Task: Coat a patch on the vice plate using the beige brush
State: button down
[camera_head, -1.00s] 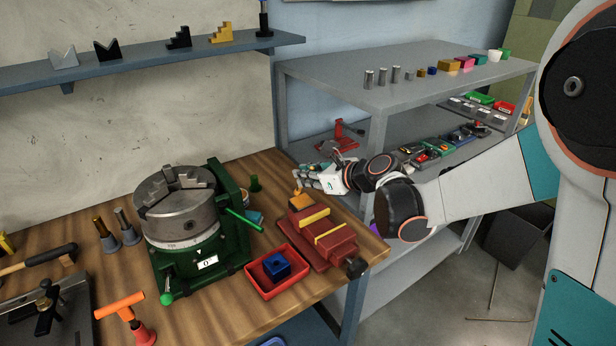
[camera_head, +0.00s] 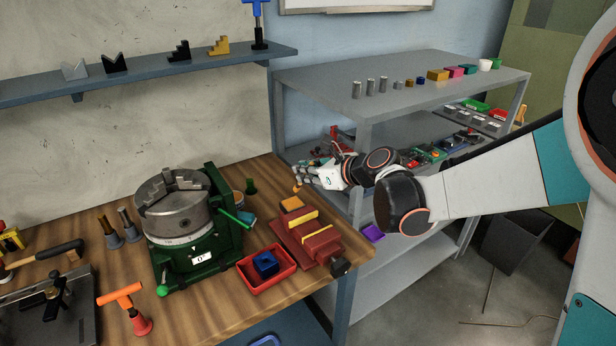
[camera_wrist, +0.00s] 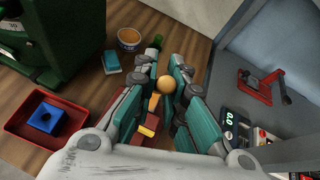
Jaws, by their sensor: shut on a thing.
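The red vice (camera_head: 310,241) with yellow strips stands at the right end of the wooden bench. My gripper (camera_head: 305,176) is above and behind that end of the vice. In the wrist view, my gripper (camera_wrist: 163,97) is shut on the beige brush (camera_wrist: 165,84), whose round beige end shows between the fingers. A small beige-orange part of the brush (camera_head: 297,189) shows under the fingers in the head view, apart from the orange plate. The bristles cannot be made out.
A red tray (camera_head: 267,280) with a blue block stands left of the vice. A green rotary table with a chuck (camera_head: 175,215) is further left. A tub (camera_wrist: 129,38) and a teal block (camera_wrist: 112,60) stand behind. Grey shelving (camera_head: 350,93) stands close on the right.

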jog(key=shift+r+p, duration=1)
jog(key=shift+r, duration=0.7)
